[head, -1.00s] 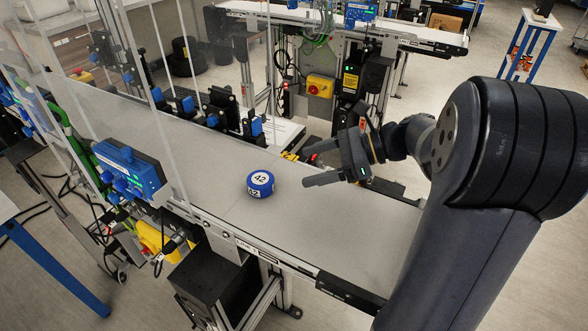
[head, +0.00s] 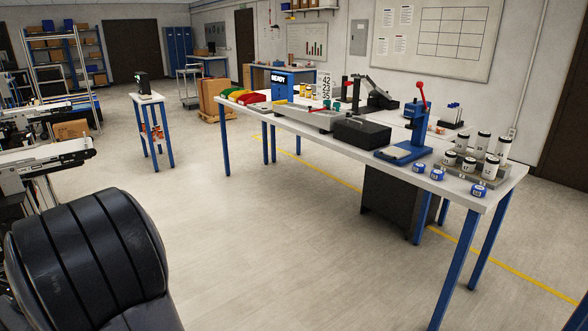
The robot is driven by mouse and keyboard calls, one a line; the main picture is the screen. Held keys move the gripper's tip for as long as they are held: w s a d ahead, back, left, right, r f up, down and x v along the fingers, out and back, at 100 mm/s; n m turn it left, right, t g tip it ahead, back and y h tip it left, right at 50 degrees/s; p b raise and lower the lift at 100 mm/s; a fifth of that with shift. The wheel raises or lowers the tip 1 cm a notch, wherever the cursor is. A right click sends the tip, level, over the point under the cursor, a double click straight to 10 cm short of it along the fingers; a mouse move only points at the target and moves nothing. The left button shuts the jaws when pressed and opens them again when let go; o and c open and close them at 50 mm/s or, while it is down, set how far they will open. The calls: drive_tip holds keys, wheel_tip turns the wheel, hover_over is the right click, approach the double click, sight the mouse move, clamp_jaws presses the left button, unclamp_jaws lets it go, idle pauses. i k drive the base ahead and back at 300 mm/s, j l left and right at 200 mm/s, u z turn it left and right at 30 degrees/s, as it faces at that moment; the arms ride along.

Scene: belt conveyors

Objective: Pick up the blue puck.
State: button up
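My gripper is out of the head view; only the dark, rounded part of my own arm shows at the lower left. The blue puck on the conveyor is out of view too. Three small blue pucks with white labels lie on the right part of a workbench: one puck (head: 478,191) near the front right edge, a second puck (head: 437,174) to its left, and a third puck (head: 419,167) beside the blue press. They stand apart from my arm.
The workbench (head: 300,125) has blue legs and carries a blue press (head: 405,150) with a red-knobbed lever, a black box (head: 362,134) and white cylinders (head: 484,143). A conveyor end (head: 60,155) shows at left. A small stand (head: 148,98) is beyond. The floor between is clear.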

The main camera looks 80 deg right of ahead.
sight(439, 175)
drive_tip(key=z, duration=3.55)
